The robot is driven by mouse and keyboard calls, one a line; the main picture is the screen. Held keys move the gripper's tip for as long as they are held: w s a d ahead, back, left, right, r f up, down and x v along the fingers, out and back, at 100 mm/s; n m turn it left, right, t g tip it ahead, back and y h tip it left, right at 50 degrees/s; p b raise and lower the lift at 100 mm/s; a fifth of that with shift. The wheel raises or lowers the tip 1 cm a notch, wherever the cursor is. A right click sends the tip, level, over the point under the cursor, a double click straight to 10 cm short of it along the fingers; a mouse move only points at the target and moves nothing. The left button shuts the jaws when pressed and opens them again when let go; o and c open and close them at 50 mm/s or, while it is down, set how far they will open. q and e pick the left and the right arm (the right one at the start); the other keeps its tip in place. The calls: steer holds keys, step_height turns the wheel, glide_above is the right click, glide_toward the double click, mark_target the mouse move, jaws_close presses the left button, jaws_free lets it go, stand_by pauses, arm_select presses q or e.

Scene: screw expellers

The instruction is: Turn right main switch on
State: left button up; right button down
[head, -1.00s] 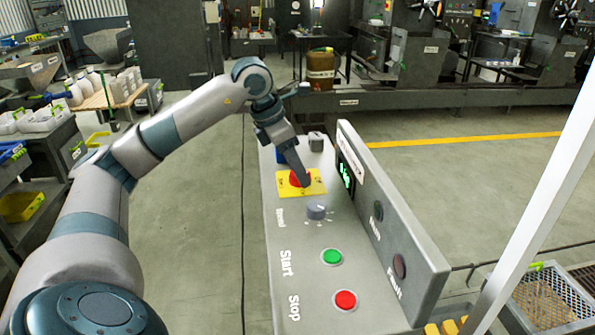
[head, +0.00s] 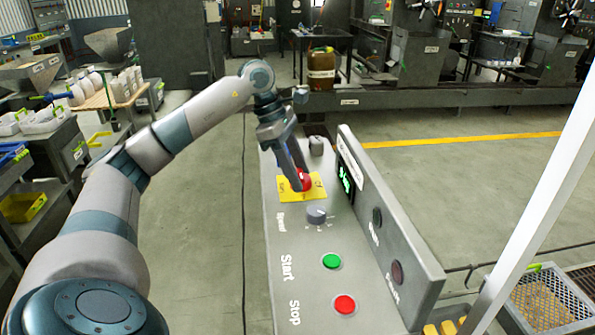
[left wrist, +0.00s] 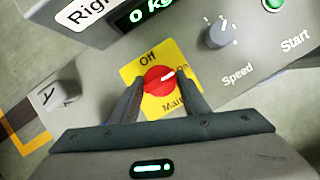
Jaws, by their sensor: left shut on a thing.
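The main switch is a red round knob (head: 303,180) on a yellow plate (head: 315,193) on the sloped grey control panel. In the left wrist view the knob (left wrist: 158,79) has a white mark pointing toward "On", at the right side of the yellow plate (left wrist: 170,48); "Off" is printed at upper left. My left gripper (head: 300,184) is shut on the knob, one finger on each side, as the left wrist view (left wrist: 160,84) shows. My right gripper is not in view.
The panel also carries a grey speed knob (head: 316,215), a green Start button (head: 331,261), a red Stop button (head: 344,304) and a small grey knob (head: 316,146). A raised plate with a lit green display (head: 346,180) stands along its right side. Open floor lies left of the panel.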

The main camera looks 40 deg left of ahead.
arm_select(q)
steer(key=o, duration=1)
steer(key=shift+o, duration=0.2)
steer(key=p+v, duration=0.1)
steer(key=v, duration=1.6)
steer(key=shift+r, duration=0.2)
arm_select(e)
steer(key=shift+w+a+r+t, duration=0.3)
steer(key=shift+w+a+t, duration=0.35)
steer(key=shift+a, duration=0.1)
arm_select(q)
steer(key=shift+a, duration=0.1)
